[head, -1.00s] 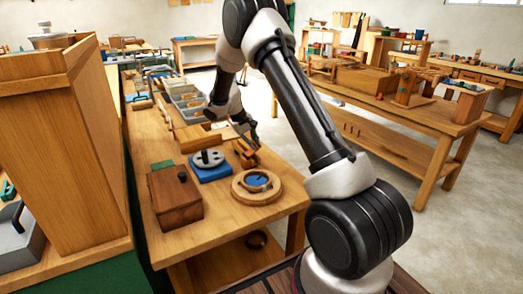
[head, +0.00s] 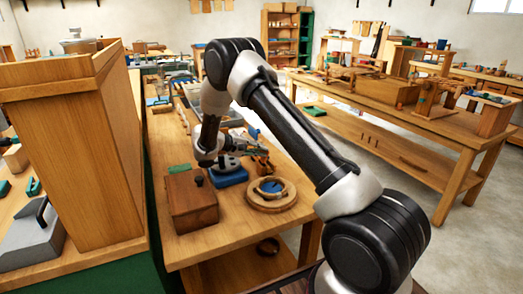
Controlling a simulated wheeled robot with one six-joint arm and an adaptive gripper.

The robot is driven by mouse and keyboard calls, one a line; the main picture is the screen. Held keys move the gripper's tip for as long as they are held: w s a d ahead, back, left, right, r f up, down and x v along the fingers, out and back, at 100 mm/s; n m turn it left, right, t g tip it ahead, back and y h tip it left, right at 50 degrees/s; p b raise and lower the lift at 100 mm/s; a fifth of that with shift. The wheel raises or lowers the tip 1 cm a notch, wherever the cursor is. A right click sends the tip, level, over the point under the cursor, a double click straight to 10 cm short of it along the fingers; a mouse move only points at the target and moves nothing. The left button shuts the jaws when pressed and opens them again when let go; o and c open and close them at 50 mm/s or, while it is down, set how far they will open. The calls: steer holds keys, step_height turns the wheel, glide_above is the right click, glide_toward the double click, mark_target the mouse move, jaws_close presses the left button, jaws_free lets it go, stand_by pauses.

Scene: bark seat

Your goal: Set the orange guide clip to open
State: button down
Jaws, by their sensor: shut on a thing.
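The orange guide clip (head: 264,166) is a small orange-brown piece on the near wooden bench, behind the round wooden ring. My gripper (head: 258,152) reaches in from the left, lying nearly level just above the blue-based fixture, with its fingertips at the clip. It is shut on the clip, though the fingers are small and dark here and the contact is hard to make out. The clip's exact setting is too small to tell.
Close by are a blue base with a grey disc (head: 229,173), a round wooden ring with a blue centre (head: 270,193) and a dark wooden box (head: 191,201). A tall wooden cabinet (head: 75,150) stands at left. Open floor lies right of the bench.

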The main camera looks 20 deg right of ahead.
steer(key=shift+f, duration=0.1)
stand_by(0.4)
steer(key=c, duration=1.5)
jaws_free()
steer(key=shift+a, duration=0.1)
steer(key=v, duration=1.2)
steer(key=shift+s+f, duration=0.1)
